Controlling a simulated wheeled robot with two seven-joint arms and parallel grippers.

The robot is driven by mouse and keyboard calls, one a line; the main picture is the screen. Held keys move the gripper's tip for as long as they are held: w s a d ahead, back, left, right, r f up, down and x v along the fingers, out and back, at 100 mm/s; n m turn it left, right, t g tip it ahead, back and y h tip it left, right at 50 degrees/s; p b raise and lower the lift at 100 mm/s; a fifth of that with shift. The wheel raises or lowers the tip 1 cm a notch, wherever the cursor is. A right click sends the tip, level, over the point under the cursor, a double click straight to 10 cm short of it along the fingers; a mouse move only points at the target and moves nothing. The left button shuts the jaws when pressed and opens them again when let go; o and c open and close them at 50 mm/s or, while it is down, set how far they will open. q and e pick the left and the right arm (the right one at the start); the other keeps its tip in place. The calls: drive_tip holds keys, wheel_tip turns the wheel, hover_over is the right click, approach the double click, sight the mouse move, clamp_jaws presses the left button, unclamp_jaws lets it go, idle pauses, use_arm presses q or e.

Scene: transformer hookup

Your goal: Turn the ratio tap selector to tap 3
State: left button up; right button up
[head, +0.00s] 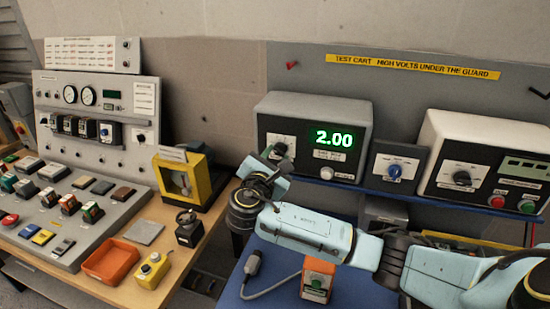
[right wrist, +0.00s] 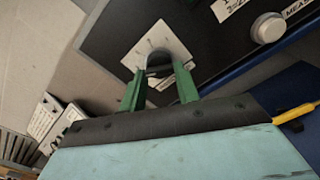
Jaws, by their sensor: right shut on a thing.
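A grey-and-black meter unit (head: 315,107) with a green display reading 2.00 stands on the blue shelf. On its left front is a dark selector knob (head: 280,148) on a white dial plate. The knob also shows in the right wrist view (right wrist: 159,64), with the white plate (right wrist: 168,40) around it. My right gripper (head: 274,158) is at this knob, its two green fingers (right wrist: 158,80) shut on the knob's sides. The fingers partly hide the knob, and I cannot read which tap it points to. My left gripper is not in view.
A blue-knob box (head: 394,171) and a white-topped unit (head: 480,165) with red and green buttons stand to the right. A yellow-framed box (head: 183,177), orange tray (head: 110,262) and control panel (head: 90,120) are at left. An orange box (head: 317,279) sits below my right arm.

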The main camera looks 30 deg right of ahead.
idle(0.3)
drive_tip(key=m+b, duration=0.1)
drive_tip(key=m, duration=0.2)
drive_tip(key=shift+f, duration=0.15)
drive_tip(key=m+b, duration=0.2)
drive_tip(key=m, duration=0.2)
drive_tip(key=shift+a+m, duration=0.1)
drive_tip(key=shift+m, duration=0.2)
drive_tip(key=m+b, duration=0.3)
drive_tip(key=m, duration=0.1)
drive_tip(key=shift+m, duration=0.3)
drive_tip(key=shift+r+m+b, duration=0.2)
drive_tip(key=shift+m+b, duration=1)
drive_tip(key=shift+m, duration=0.5)
drive_tip(key=o, duration=1)
drive_tip(key=shift+r, duration=0.15)
drive_tip(key=shift+c, duration=0.2)
